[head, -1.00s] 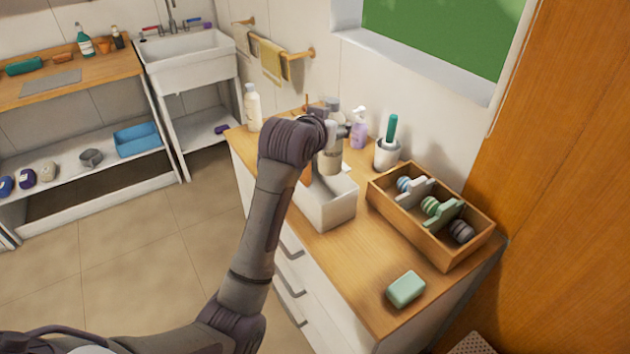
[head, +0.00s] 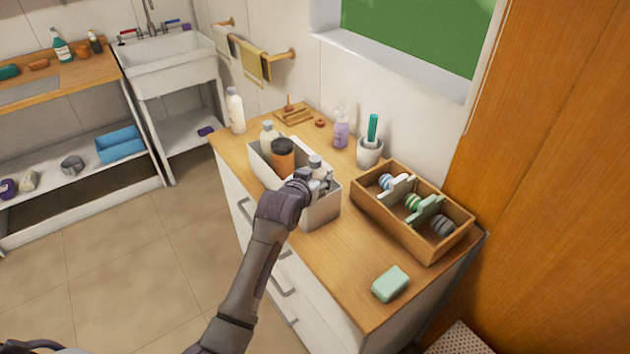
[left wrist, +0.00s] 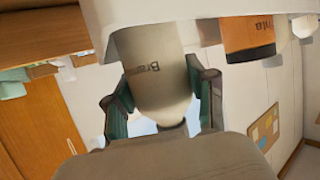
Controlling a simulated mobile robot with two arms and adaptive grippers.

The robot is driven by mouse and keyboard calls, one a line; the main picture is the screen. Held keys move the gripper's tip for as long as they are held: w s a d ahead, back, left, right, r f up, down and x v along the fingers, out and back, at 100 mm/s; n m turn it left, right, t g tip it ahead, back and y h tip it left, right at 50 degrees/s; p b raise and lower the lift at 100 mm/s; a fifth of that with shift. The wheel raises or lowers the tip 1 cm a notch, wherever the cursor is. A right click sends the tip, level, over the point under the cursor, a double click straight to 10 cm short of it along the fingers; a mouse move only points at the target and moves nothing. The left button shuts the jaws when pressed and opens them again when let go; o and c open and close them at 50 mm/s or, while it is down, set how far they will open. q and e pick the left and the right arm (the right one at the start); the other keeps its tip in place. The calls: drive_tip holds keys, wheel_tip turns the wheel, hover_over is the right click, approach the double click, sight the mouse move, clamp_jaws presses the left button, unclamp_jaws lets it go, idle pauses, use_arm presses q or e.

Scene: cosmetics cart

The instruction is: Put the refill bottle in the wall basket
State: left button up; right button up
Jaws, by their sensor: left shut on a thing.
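A pale bottle with dark lettering (left wrist: 158,85) is between the fingers of my left gripper (head: 316,182), which is shut on it; I take it to be the refill bottle. Its light cap (head: 315,161) shows in the head view. The bottle is at the right end of an open white bin (head: 322,213) on the counter, its lower part hidden by the bin wall. Whether it touches the bin floor is hidden. I cannot tell whether this bin is the wall basket; no basket shows on the wall. My right gripper is not in view.
The bin also holds an orange jar with a dark lid (head: 283,158) and a white bottle (head: 268,133). A wooden divided box (head: 425,247), a cup with a green handle (head: 369,153), a purple pump bottle (head: 341,134) and green soap (head: 390,284) stand nearby.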

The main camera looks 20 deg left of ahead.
use_arm(q)
drive_tip(key=shift+f, duration=0.85)
drive_tip(key=shift+f, duration=0.15)
drive_tip(key=o, duration=1.1)
drive_tip(key=b+v, duration=0.1)
drive_tip(key=v, duration=1.1)
